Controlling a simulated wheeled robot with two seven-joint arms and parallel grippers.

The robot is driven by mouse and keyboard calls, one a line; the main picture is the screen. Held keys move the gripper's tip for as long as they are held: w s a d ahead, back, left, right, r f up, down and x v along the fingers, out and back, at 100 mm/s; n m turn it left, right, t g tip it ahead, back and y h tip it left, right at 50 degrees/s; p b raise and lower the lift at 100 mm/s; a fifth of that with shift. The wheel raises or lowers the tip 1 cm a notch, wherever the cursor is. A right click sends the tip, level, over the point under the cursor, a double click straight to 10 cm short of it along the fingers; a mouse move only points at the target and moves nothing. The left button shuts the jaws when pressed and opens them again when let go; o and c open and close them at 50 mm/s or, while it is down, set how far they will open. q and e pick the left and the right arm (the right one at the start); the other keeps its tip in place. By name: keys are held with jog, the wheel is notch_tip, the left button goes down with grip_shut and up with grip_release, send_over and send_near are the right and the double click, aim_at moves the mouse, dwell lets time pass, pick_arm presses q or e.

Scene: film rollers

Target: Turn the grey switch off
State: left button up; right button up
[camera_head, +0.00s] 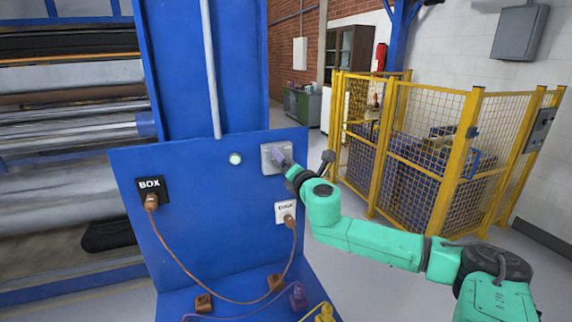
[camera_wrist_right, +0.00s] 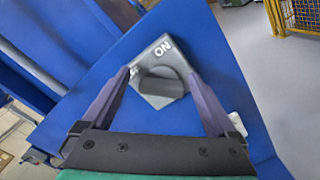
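The grey switch is a square grey plate (camera_head: 266,164) high on the blue panel, partly covered by my right gripper (camera_head: 282,159) in the head view. The wrist view shows the plate with a dark round knob (camera_wrist_right: 160,86) and the word ON near its upper corner. A mark by the left fingertip is mostly hidden. My right gripper (camera_wrist_right: 160,76) is open, with one purple-grey finger on each side of the knob. Whether the fingertips touch the knob or plate, I cannot tell. My left gripper is in neither view.
The blue panel (camera_head: 205,222) also carries a lit round lamp (camera_head: 236,158), a BOX socket (camera_head: 152,189) and a white socket (camera_head: 285,212) joined by an orange cable. Loose plugs lie on its base. A yellow mesh fence (camera_head: 415,150) stands to the right.

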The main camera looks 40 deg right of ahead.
jog(key=shift+f, duration=0.3)
jog(key=shift+a+f, duration=0.1)
jog(key=p+v, duration=0.1)
jog(key=v, duration=1.3)
jog(key=shift+s+r+p, duration=0.2)
jog(key=shift+r+p, duration=0.05)
jog(key=shift+p, duration=0.05)
